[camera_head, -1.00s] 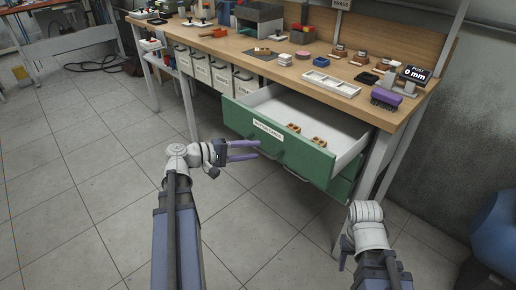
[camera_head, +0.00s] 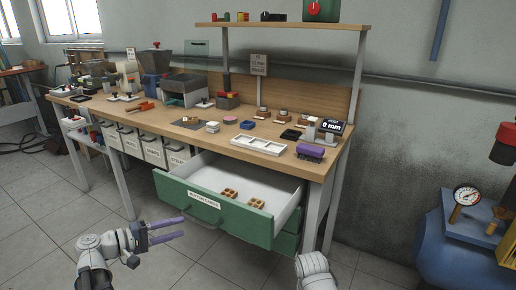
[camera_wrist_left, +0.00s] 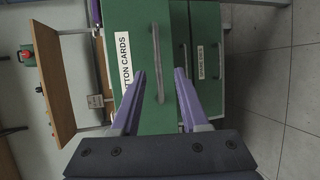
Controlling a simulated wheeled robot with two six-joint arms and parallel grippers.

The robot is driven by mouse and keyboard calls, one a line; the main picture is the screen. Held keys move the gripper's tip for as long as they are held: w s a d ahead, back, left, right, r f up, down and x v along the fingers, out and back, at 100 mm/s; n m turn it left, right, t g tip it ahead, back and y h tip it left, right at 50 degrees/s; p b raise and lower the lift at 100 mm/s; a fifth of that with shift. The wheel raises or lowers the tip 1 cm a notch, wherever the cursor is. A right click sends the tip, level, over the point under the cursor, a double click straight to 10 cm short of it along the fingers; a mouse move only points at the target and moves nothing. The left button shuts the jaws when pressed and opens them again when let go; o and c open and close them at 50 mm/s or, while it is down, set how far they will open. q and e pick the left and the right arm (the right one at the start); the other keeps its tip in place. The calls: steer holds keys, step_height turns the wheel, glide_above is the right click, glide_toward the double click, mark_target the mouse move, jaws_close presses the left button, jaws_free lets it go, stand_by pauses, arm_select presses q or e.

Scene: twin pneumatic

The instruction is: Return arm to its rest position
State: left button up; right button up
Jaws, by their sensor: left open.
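My left gripper (camera_head: 165,230) is in the lower left of the head view, in front of the open green drawer (camera_head: 237,226). Its two purple fingers are apart with nothing between them. In the left wrist view my left gripper (camera_wrist_left: 160,90) points at the drawer front (camera_wrist_left: 153,25), and the bar handle (camera_wrist_left: 157,65) lies ahead between the fingers; contact cannot be told there. In the head view the fingers look apart from the handle (camera_head: 203,218). My right arm (camera_head: 314,270) shows only as a pale link at the bottom edge; its gripper is out of view.
The drawer stands pulled out under the wooden workbench (camera_head: 205,130) and holds a few small brown blocks (camera_head: 229,193). A white tray (camera_head: 258,144) and a purple brush-like item (camera_head: 310,153) lie on top. A blue tank with a gauge (camera_head: 466,195) stands at right. The tiled floor at left is clear.

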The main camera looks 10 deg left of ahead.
arm_select(q)
steer(key=s+d+f+m+g+y, duration=0.2)
steer(key=d+f+m+g+y, duration=0.3)
steer(key=d+f, duration=0.4)
steer(key=s+d+f+m+g+y, duration=0.2)
steer(key=d+f+m+g+y, duration=0.35)
steer(key=d+f, duration=0.35)
steer(key=s+d+m+g+y, duration=0.15)
steer(key=s+d+m, duration=0.35)
steer(key=d, duration=0.6)
step_height(320, 180, up, 32)
steer(key=s+n+p, duration=0.1)
steer(key=p, duration=3)
steer(key=shift+f, duration=0.25)
